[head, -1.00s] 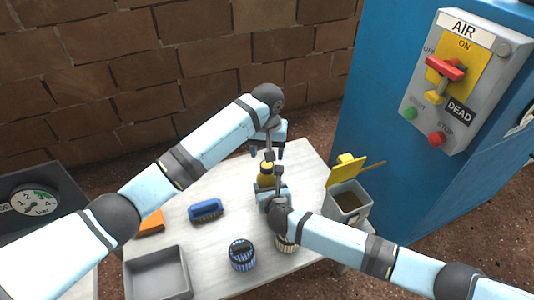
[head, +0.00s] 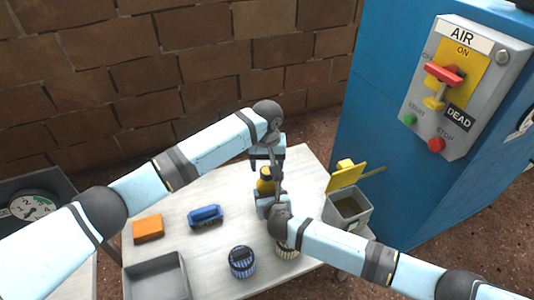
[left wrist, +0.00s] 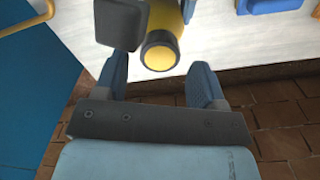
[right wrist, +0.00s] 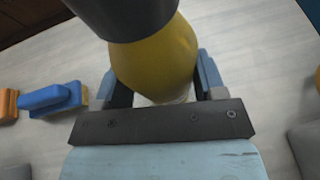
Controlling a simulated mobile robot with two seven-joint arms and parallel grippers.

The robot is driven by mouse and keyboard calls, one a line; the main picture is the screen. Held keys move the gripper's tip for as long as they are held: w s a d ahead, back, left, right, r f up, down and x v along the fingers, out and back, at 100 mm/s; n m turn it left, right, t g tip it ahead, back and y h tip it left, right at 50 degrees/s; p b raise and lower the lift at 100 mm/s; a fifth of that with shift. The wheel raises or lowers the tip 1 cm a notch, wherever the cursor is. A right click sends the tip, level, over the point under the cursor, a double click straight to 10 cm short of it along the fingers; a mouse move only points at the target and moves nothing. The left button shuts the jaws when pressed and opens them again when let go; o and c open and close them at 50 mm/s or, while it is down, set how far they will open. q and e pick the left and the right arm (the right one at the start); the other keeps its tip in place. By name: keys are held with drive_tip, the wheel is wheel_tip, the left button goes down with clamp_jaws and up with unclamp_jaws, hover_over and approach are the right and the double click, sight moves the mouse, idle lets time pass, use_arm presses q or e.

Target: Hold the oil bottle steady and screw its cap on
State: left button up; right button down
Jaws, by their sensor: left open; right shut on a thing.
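The yellow oil bottle (head: 265,185) stands upright on the pale table. My right gripper (head: 269,204) is shut on its body; in the right wrist view the fingers lie on both sides of the yellow body (right wrist: 155,65). A dark cylindrical part (right wrist: 125,12) tops the bottle there. In the left wrist view the bottle's top shows as a yellow disc in a dark ring (left wrist: 160,52). I cannot tell whether this is the cap. My left gripper (head: 267,165) is open and empty above and just behind the bottle, its fingers (left wrist: 158,78) apart.
A blue brush (head: 206,216), an orange block (head: 148,229) and a grey tray (head: 128,280) lie to the left. A blue ribbed container (head: 242,263) and a cream ribbed one (head: 288,252) stand in front.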

use_arm(q)
drive_tip(key=shift+f, duration=1.4)
drive_tip(key=shift+c, duration=0.2)
drive_tip(key=c, duration=0.9)
drive_tip(key=o, duration=1)
drive_tip(key=shift+c, duration=0.2)
drive_tip(key=shift+r, duration=2.25)
drive_tip(key=shift+r, duration=0.1)
wheel_tip(320, 180, up, 3)
drive_tip(key=shift+r, duration=0.2)
